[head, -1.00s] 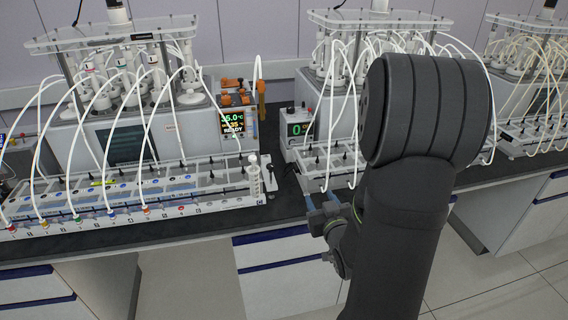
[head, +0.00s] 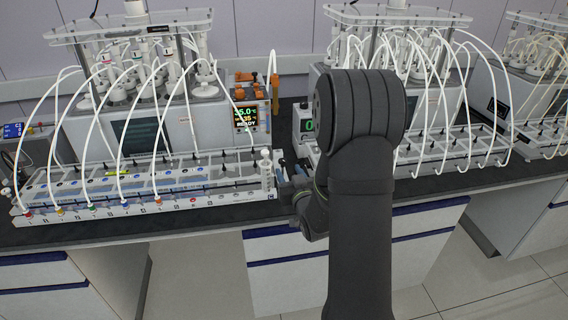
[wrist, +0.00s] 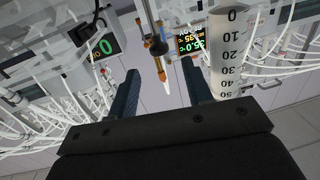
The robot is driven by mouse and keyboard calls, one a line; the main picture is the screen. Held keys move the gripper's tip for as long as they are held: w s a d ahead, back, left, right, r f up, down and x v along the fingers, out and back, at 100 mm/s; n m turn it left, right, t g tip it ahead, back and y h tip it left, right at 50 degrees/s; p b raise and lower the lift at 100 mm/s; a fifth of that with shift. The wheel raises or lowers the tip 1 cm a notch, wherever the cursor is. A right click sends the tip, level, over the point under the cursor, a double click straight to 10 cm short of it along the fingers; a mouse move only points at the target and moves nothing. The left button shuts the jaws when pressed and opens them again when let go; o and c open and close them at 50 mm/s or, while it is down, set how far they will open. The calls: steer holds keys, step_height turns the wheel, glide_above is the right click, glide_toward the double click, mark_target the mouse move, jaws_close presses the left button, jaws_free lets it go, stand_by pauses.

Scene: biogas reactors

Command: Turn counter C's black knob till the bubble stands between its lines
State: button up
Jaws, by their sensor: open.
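The white counter (head: 180,205) with coloured tube plugs along its front stands at left in the head view. A clear cylinder (head: 266,170) stands at its right end; the wrist view shows a graduated cylinder (wrist: 229,50) marked 0 to 50 to the right of my fingers. My gripper (head: 288,172) is just right of that end, beside the cylinder. In the wrist view, its two blue fingers (wrist: 161,85) are apart with nothing between them. I cannot make out the black knob, the bubble or its lines; my gripper covers part of that end.
A reactor screen (head: 245,117) reading 35.0 stands behind the counter, with orange fittings (head: 274,82) nearby. Right of my gripper is a box with a green 0 display (head: 309,127). Thin white tubes arch over both counters. The bench's dark front edge is below.

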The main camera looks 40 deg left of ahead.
mark_target(285, 161)
steer(key=x, duration=0.5)
steer(key=shift+w+a, duration=0.2)
steer(key=shift+a, duration=0.1)
steer(key=c, duration=1)
steer(key=shift+w+d+n+g+y, duration=0.1)
steer(key=shift+n+g+y, duration=0.3)
steer(key=shift+g, duration=0.1)
steer(key=n+g, duration=0.1)
steer(key=n+g+y, duration=0.2)
steer(key=g, duration=0.1)
steer(key=shift+w+d, duration=0.1)
steer(key=shift+w, duration=0.15)
steer(key=shift+w+n+g+y, duration=0.1)
steer(key=shift+n+g+y, duration=0.15)
steer(key=shift+n+g, duration=1.2)
steer(key=shift+w+n+g+y, duration=0.2)
steer(key=shift+n+g, duration=0.55)
steer(key=shift+g, duration=1.3)
steer(key=shift+s+g, duration=0.1)
steer(key=shift+g, duration=0.2)
